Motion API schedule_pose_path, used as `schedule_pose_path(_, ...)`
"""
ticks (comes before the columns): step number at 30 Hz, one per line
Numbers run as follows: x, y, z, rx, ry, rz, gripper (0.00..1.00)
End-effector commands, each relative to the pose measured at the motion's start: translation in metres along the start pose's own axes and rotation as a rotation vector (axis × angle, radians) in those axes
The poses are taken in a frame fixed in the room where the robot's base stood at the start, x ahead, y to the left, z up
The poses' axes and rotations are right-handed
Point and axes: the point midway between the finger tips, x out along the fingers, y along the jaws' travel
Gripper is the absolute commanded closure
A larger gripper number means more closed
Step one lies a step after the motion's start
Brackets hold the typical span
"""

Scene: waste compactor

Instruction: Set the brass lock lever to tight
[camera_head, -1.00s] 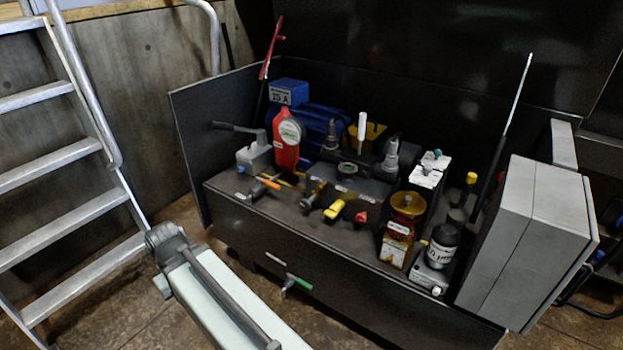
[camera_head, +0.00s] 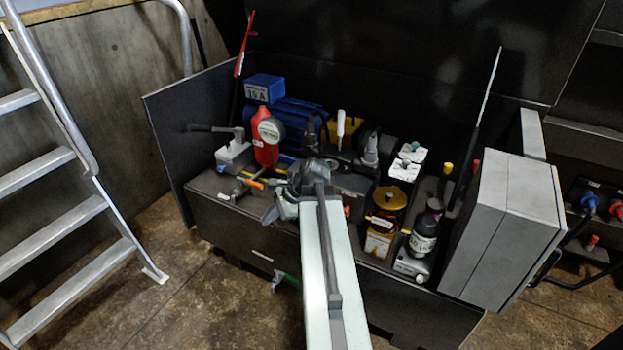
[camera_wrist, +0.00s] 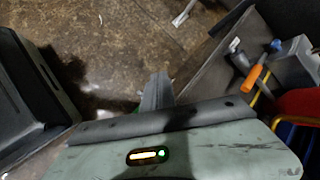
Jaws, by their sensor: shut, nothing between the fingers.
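I cannot make out a lever that is surely the brass lock lever. The orange handle also shows at the right of the wrist view (camera_wrist: 256,77). My gripper (camera_wrist: 157,82) is shut and empty in the wrist view, apart from the orange handle. In the head view my arm crosses in front of the bench and hides part of the valve block.
A grey box (camera_head: 510,225) stands right. A ladder (camera_head: 70,155) is at left, with open floor beside it.

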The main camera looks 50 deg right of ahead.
Motion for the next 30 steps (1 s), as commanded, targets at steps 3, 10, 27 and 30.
schedule_pose_path(3, -0.087, -0.017, -0.068, 0.450, -0.072, -0.205, 1.00)
schedule_pose_path(10, -0.181, -0.015, -0.136, 0.910, -0.216, -0.422, 1.00)
schedule_pose_path(27, -0.135, -0.037, -0.145, 0.958, -0.238, -0.441, 1.00)
schedule_pose_path(30, -0.119, -0.046, -0.144, 0.957, -0.237, -0.441, 1.00)
